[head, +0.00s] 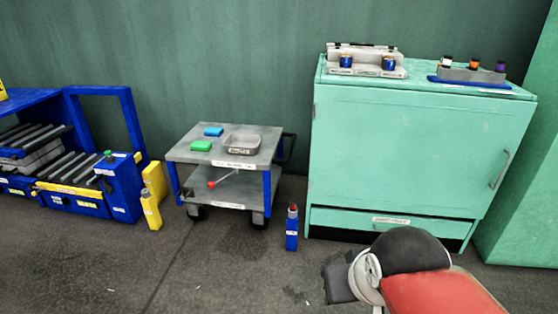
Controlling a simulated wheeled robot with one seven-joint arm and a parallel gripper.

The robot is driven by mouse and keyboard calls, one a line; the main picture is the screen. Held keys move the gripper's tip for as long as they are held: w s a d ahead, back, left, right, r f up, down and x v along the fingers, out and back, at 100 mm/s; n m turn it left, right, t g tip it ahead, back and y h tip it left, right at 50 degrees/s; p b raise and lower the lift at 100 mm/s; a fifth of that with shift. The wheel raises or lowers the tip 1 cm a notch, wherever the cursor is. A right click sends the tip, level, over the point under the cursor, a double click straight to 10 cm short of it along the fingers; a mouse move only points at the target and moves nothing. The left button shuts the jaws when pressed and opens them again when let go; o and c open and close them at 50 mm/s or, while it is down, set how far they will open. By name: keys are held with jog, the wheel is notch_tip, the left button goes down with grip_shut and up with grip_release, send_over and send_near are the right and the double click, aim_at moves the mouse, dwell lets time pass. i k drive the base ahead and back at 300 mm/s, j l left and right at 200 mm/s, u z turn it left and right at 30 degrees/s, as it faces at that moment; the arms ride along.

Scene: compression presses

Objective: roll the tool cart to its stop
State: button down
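The tool cart (180,155) stands on the floor left of the green cabinet. It has a grey top, blue legs, a lower shelf (228,199), dark casters and a dark handle (288,147) on its right side. A red-ended lever or tool (212,184) shows above the lower shelf. No part is clearly recognisable as the cart's stop. My gripper (340,283) seems to be the dark block at lower right, apart from the cart. Its fingers cannot be made out.
A blue post with a red top (292,230) stands between cart and cabinet (400,155). The floor (220,270) in front is clear.

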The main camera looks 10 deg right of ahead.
aim_at(256, 188)
jog(key=i+l+u, duration=0.45)
jog(key=i+l, duration=0.95)
jog(key=j+u, duration=0.2)
jog(key=u, duration=0.2)
jog(key=i+j+u, duration=0.1)
jog(key=u, duration=0.35)
jog(key=i+j+u, duration=0.1)
jog(key=j+u, duration=0.15)
jog(key=u, duration=0.15)
